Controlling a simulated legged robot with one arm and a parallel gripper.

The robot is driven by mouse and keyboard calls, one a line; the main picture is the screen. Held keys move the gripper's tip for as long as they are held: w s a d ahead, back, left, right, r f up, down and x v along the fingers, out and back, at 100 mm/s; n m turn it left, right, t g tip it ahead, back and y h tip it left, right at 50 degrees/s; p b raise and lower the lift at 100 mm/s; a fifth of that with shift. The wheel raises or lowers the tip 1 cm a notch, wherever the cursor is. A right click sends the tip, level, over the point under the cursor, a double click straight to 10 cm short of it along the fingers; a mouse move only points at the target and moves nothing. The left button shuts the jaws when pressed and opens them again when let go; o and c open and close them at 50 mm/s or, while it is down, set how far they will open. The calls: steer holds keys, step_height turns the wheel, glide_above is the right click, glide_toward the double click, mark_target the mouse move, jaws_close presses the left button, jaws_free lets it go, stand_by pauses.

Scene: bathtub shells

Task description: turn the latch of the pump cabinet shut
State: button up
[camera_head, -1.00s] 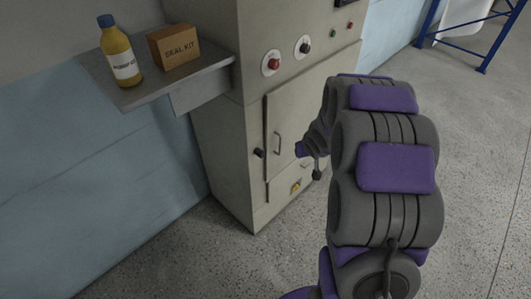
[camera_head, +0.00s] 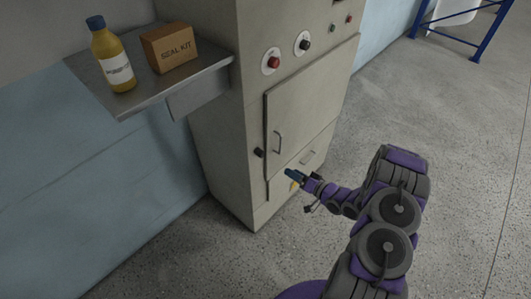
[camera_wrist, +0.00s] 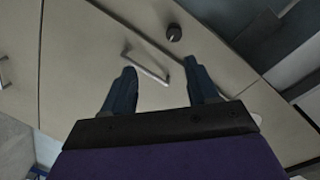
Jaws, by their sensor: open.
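The pump cabinet (camera_head: 222,135) is a beige-grey box standing in the middle of the head view. Its front door (camera_head: 312,95) carries a bar handle (camera_head: 277,141); I cannot tell whether it is fully flush. The latch (camera_head: 258,152) is a small dark knob on the frame just left of the door. It also shows in the wrist view as a dark round knob (camera_wrist: 174,33), with the bar handle (camera_wrist: 150,68) nearer. My gripper (camera_head: 290,173) is in front of the lower door, right of and below the latch. In the wrist view its fingers (camera_wrist: 160,68) are apart and empty, not touching the latch.
A metal shelf (camera_head: 150,98) juts out left of the cabinet, holding a yellow bottle (camera_head: 113,58) and a seal kit box (camera_head: 170,47). Red (camera_head: 273,63) and black (camera_head: 304,45) knobs sit above the door. The floor to the right is open, with a blue frame (camera_head: 490,35) far back.

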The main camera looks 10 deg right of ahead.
mark_target(263, 156)
steer(key=shift+m+t+y, duration=0.5)
steer(key=shift+t, duration=0.2)
steer(key=b+x, duration=0.1)
steer(key=x, duration=0.4)
steer(key=b+x, duration=0.1)
steer(key=x, duration=0.4)
steer(key=a+b+x, duration=0.1)
steer(key=b+x, duration=0.1)
steer(key=x, duration=0.4)
steer(key=shift+s+a+f, duration=0.15)
steer(key=shift+s, duration=0.2)
steer(key=shift+c, duration=0.3)
steer(key=c, duration=1)
